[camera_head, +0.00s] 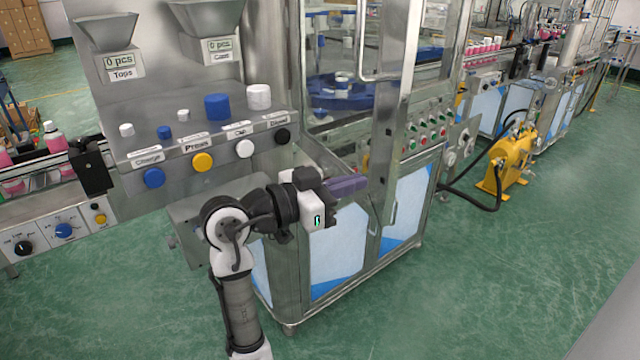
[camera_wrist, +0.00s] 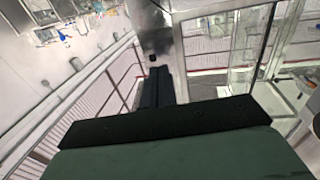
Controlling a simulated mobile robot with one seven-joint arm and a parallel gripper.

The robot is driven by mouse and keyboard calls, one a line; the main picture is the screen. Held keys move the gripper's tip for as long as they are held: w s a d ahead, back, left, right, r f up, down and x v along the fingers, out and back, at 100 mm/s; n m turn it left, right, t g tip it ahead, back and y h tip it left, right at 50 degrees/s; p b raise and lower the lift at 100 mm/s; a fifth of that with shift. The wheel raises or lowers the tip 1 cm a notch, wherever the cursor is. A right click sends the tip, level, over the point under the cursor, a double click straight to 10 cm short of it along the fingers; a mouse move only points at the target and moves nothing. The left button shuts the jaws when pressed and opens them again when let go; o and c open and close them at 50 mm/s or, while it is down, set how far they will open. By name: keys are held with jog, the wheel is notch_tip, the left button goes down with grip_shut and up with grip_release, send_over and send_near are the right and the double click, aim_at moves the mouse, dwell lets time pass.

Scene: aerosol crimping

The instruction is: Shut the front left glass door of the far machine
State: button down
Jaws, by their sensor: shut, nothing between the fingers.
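The far machine (camera_head: 330,245) is a steel-framed cabinet with glass panels above and a blue rotary table (camera_head: 345,95) inside. Its front left glass door (camera_head: 390,120) seems to stand open, swung out towards the camera, with its lower frame corner hanging in front of the cabinet. A long bar handle (camera_head: 361,45) shows on it. My gripper (camera_head: 362,184) is shut and empty, close to the left of the door's lower frame in the head view. I cannot tell whether they touch. In the wrist view, the shut fingers (camera_wrist: 158,72) point forward, with glass panels and metal frames to their right.
A nearer machine panel (camera_head: 200,140) with hoppers, knobs and coloured buttons stands left of my arm. A button panel (camera_head: 428,132) is right of the door. A yellow pump (camera_head: 508,165) with a hose stands on the green floor. The floor in front is clear.

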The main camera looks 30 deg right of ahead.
aim_at(380, 175)
jog(key=shift+s+d+p, duration=0.15)
jog(key=shift+d+p, duration=0.15)
jog(key=shift+d, duration=1.2)
jog(key=shift+d, duration=0.1)
